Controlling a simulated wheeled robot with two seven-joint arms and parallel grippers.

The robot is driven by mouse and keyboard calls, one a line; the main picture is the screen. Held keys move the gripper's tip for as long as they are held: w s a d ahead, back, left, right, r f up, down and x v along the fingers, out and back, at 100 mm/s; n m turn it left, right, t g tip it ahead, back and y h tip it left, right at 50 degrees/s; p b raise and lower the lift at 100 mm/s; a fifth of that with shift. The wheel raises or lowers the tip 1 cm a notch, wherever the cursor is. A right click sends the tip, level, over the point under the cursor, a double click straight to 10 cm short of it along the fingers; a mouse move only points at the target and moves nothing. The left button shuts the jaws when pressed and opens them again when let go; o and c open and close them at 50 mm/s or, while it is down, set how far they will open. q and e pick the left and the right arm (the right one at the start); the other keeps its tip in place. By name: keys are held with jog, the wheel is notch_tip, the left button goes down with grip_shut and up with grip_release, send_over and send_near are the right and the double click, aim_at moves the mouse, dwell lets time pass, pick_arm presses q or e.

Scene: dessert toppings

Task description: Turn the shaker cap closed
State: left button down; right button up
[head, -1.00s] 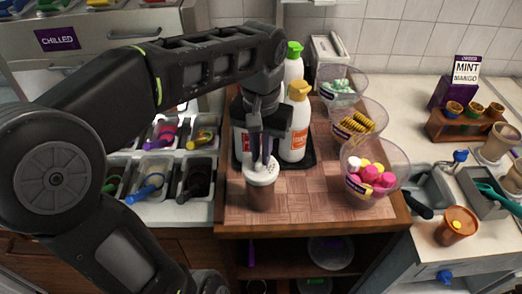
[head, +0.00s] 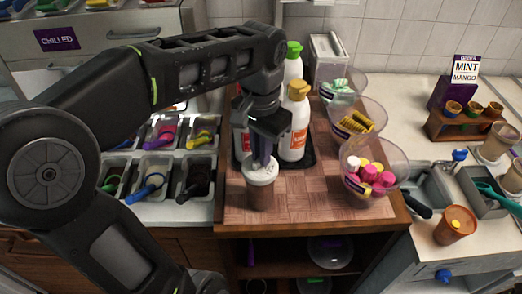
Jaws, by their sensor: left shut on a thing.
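The shaker (head: 260,196) stands upright near the front left of the wooden board. It has a brown body and a white cap (head: 259,174) with dark spots on top. My left gripper (head: 261,160) points down from above, with its fingertips at the top of the cap. It is shut on the cap's top; the exact contact is partly hidden by the fingers. My right gripper is not in view.
Clear bowls of toppings (head: 374,167) line the board's right side. Topping bins (head: 155,178) lie to the left. The board's front middle (head: 310,203) is clear.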

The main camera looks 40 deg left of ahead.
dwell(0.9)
pick_arm(q)
jog(key=c, duration=1.5)
grip_release()
jog(key=shift+r, duration=0.15)
jog(key=shift+r, duration=0.25)
notch_tip(320, 180, up, 2)
jog(key=shift+r, duration=0.25)
notch_tip(320, 180, up, 5)
jog(key=p, duration=0.5)
jog(key=shift+f, duration=0.2)
